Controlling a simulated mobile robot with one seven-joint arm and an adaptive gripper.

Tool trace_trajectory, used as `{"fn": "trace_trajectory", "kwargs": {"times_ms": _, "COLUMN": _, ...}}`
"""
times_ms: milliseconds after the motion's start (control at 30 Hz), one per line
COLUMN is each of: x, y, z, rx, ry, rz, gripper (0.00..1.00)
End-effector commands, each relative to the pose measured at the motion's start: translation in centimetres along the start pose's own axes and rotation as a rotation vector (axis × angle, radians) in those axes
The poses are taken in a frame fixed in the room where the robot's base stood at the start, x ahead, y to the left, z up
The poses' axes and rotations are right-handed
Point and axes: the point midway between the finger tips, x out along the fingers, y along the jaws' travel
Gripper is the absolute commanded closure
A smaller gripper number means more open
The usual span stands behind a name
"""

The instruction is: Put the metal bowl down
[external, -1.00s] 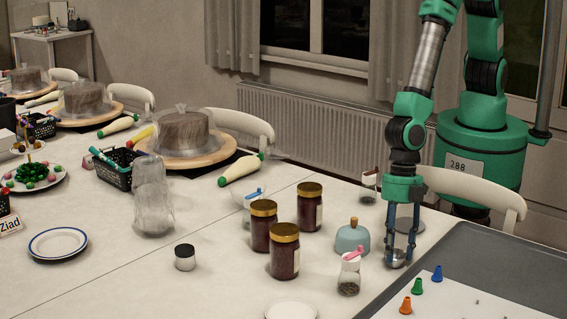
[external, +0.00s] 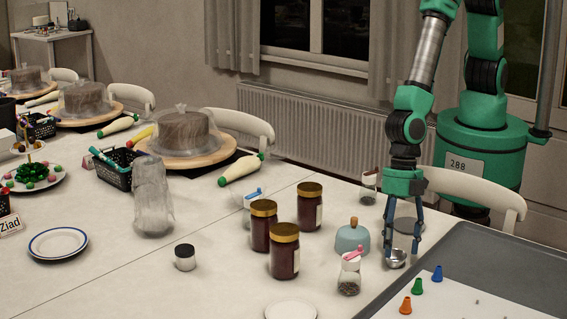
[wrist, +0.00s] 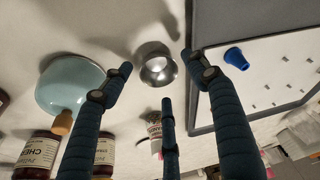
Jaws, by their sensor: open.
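The small metal bowl (external: 396,258) stands on the white table, close to the left edge of the grey tray. In the wrist view the metal bowl (wrist: 156,65) lies between the spread fingertips, with its inside showing. My gripper (external: 402,256) is over the bowl with its fingers spread to either side. In the wrist view my gripper (wrist: 158,75) is open and I see no finger closed on the bowl. Whether a fingertip still touches the rim is hard to tell.
A light blue dome with a wooden knob (external: 352,238) stands just left of the bowl. A shaker with a pink top (external: 350,272) and several dark jars (external: 285,252) are further left. The grey tray (external: 470,240) with coloured nozzles (external: 417,286) lies to the right.

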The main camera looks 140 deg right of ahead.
Motion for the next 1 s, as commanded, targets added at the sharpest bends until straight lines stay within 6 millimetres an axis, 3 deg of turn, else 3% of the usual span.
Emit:
{"fn": "trace_trajectory", "kwargs": {"times_ms": 400, "x": -7.1, "y": 0.0, "z": -0.1, "rx": 0.001, "ry": 0.002, "rz": 0.001, "gripper": 0.41}}
{"fn": "trace_trajectory", "kwargs": {"times_ms": 600, "x": -9.5, "y": 0.0, "z": 0.0, "rx": 0.001, "ry": 0.001, "rz": 0.0, "gripper": 0.41}}
{"fn": "trace_trajectory", "kwargs": {"times_ms": 1000, "x": -10.5, "y": 0.0, "z": 0.0, "rx": 0.002, "ry": 0.0, "rz": 0.0, "gripper": 0.41}}
